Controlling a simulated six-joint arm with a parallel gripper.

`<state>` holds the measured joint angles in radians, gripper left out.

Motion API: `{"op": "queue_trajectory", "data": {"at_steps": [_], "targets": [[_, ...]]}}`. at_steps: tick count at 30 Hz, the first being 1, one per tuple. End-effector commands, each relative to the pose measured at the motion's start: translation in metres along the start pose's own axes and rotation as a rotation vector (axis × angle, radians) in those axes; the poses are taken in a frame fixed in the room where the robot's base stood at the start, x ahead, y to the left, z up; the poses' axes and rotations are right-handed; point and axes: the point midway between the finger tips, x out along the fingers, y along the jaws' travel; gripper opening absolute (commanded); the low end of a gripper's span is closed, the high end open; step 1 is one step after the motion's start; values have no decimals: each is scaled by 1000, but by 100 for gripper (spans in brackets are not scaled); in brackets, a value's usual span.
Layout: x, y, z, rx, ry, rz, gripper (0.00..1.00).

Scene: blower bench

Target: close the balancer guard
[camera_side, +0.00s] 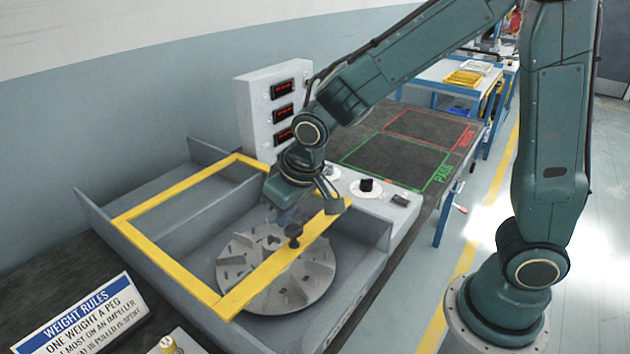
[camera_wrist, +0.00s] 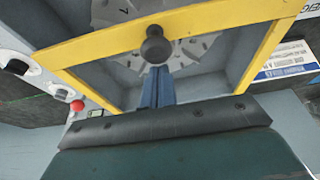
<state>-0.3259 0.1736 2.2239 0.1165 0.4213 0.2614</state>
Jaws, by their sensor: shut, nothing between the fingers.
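The balancer guard (camera_side: 175,190) is a yellow rectangular frame over the grey balancer box. Its near bar crosses above the slotted grey disc (camera_side: 310,283), and part of the disc lies outside the frame. I cannot tell whether the guard is slid back or tilted. A black knob (camera_side: 294,231) stands on the near bar; it also shows in the wrist view (camera_wrist: 155,47). My gripper (camera_wrist: 156,72) is shut and empty, its blue fingers pointing at the knob, close beside it. Whether they touch is unclear.
A control panel (camera_side: 275,108) with red displays stands behind the box. Dials (camera_side: 367,187) sit on the box's right ledge, and a red button (camera_wrist: 77,105) shows in the wrist view. A weight rules sign (camera_side: 80,318) stands at front left. Marked mats (camera_side: 398,160) lie beyond.

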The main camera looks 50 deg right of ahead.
Motion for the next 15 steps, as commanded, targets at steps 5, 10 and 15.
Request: {"op": "queue_trajectory", "data": {"at_steps": [5,10,15], "targets": [[-14,0,40,-4,-1,-1,0],[-25,0,72,-4,0,-1,0],[-32,0,92,-2,-1,-1,0]]}}
